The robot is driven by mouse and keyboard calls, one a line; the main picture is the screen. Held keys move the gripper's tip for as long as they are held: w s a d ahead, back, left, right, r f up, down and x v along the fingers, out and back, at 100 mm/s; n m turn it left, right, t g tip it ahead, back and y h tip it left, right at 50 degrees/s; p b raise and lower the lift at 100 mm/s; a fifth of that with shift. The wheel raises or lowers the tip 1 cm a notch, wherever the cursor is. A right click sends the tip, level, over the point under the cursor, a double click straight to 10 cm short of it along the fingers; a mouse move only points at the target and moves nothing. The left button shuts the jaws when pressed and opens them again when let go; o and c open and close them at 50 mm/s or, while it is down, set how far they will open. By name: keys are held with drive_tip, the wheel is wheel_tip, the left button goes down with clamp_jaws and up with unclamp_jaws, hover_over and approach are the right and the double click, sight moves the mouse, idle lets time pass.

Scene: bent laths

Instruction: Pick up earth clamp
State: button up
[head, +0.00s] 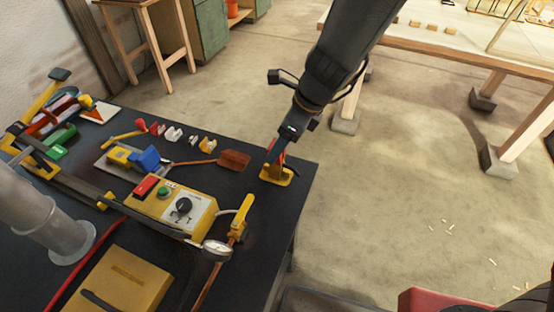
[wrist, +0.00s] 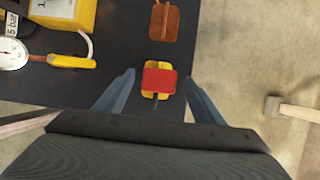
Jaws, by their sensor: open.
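The red and yellow piece that I take to be the earth clamp (head: 276,175) lies on the black bench top near its right corner. In the wrist view the clamp (wrist: 160,79) shows a red block over a yellow base, with a short dark stub toward me. My gripper (head: 277,155) points down right over it in the head view and hides part of it. In the wrist view my gripper (wrist: 159,76) is open, one finger on each side of the clamp, with a gap on both sides.
A rust-brown paddle-shaped tool (head: 234,159) lies just beyond the clamp. A yellow control box (head: 172,206), a gauge (head: 216,250) and a yellow-handled tool (head: 241,217) lie to the left. The bench's right edge (head: 306,200) is close, with open floor beyond.

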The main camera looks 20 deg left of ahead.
drive_tip(key=x, duration=0.5)
drive_tip(key=shift+s+a+f, duration=0.1)
drive_tip(key=shift+f, duration=0.3)
drive_tip(key=shift+r, duration=0.1)
drive_tip(key=c, duration=1.4)
